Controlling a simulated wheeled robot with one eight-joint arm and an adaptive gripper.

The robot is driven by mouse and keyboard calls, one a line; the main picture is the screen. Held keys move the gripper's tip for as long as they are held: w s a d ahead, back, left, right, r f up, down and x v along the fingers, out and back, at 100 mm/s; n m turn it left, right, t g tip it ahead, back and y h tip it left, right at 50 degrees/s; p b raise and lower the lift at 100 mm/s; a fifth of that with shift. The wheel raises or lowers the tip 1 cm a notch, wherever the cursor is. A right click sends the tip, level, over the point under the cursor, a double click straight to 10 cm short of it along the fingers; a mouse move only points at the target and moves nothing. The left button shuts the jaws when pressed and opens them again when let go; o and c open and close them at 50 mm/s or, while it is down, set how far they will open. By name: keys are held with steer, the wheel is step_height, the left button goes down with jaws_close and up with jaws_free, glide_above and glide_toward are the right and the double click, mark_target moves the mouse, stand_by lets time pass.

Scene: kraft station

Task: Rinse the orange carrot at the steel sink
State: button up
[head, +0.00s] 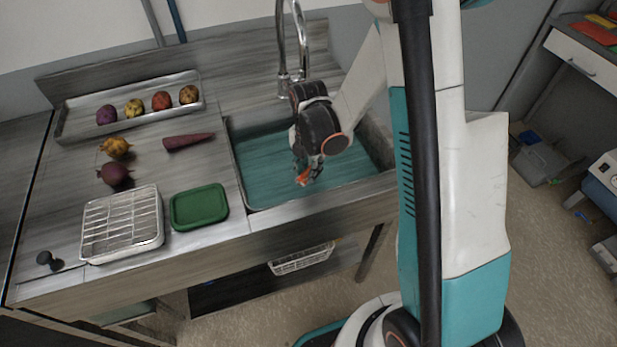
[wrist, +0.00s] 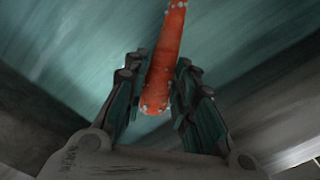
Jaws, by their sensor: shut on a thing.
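The orange carrot (wrist: 167,60) is between the two fingers of my gripper (wrist: 158,95) in the wrist view, with small pale specks or drops on its surface. My gripper is shut on it near its thick rounded end. In the head view the carrot (head: 306,177) shows only in part below my gripper (head: 303,170), over the steel sink (head: 270,165). The sink's basin looks teal, as if holding water. The curved tap (head: 303,45) stands at the back of the sink, behind my gripper. I cannot tell whether the carrot touches the water.
A metal tray (head: 75,125) with several round vegetables stands at the back left. The sink's front rim (head: 320,194) is close.

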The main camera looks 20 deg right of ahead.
step_height(320, 180, up, 12)
steer(key=p, duration=0.7)
stand_by(0.6)
stand_by(2.0)
step_height(320, 180, up, 4)
steer(key=shift+p, duration=1.25)
steer(key=shift+f, duration=0.1)
steer(key=m+b, duration=0.5)
steer(key=m, duration=1.3)
glide_above(308, 169)
step_height(308, 169, down, 6)
steer(key=m, duration=0.1)
steer(key=f+m+b, duration=0.1)
steer(key=m, duration=0.1)
steer(key=f+m, duration=0.1)
steer(key=shift+w+d+m, duration=0.1)
steer(key=shift+w+m, duration=0.1)
steer(key=shift+m, duration=0.2)
steer(key=shift+f+m+b, duration=0.3)
steer(key=shift+m+b, duration=0.15)
steer(key=shift+m, duration=0.85)
